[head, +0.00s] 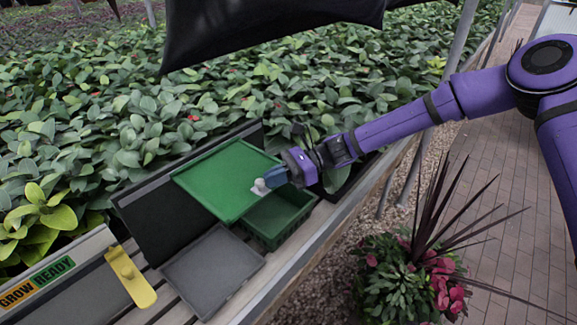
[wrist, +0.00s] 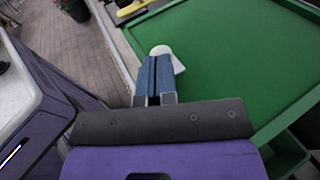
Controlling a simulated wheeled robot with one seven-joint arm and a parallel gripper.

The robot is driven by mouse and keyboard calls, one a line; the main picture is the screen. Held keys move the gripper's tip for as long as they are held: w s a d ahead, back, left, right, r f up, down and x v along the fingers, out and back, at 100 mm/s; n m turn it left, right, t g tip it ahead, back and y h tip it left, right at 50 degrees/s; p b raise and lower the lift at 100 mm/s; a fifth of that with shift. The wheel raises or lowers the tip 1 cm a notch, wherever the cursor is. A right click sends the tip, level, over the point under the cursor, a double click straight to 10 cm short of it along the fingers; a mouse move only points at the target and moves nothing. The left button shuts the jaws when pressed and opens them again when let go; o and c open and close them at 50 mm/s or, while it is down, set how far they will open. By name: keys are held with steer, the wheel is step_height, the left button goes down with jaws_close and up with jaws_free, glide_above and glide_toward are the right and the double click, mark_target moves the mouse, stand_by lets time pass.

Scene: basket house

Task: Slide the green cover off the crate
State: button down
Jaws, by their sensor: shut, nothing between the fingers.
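The green cover (head: 222,178) is a flat, rimmed panel with a small white knob (head: 259,187) near its right edge. It lies at a slight tilt, offset to the left of the dark green crate (head: 280,217), whose front right part is uncovered. How much the cover still overlaps the crate is hard to tell. My gripper (head: 274,178) is shut and empty, with its blue fingers beside the knob. In the wrist view the shut fingers (wrist: 155,72) point at the white knob (wrist: 161,50), next to the cover (wrist: 235,60); touch cannot be told.
A grey tray (head: 212,269) lies in front of the crate on the slatted bench. A yellow handle-like piece (head: 130,277) and a "GROW READY" sign (head: 40,282) are at the left. Dense plants stand behind; a flowering pot (head: 415,280) is right of the bench.

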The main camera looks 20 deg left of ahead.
mark_target(229, 222)
steer(key=s+a, duration=0.1)
steer(key=s, duration=0.3)
steer(key=s+a, duration=0.2)
steer(key=s, duration=0.2)
steer(key=s+a, duration=0.2)
steer(key=s, duration=0.3)
steer(key=shift+s+a, duration=0.1)
steer(key=shift+a, duration=0.1)
steer(key=shift+s, duration=0.1)
steer(key=shift+d, duration=0.1)
steer(key=v, duration=1.4)
steer(key=shift+w, duration=0.35)
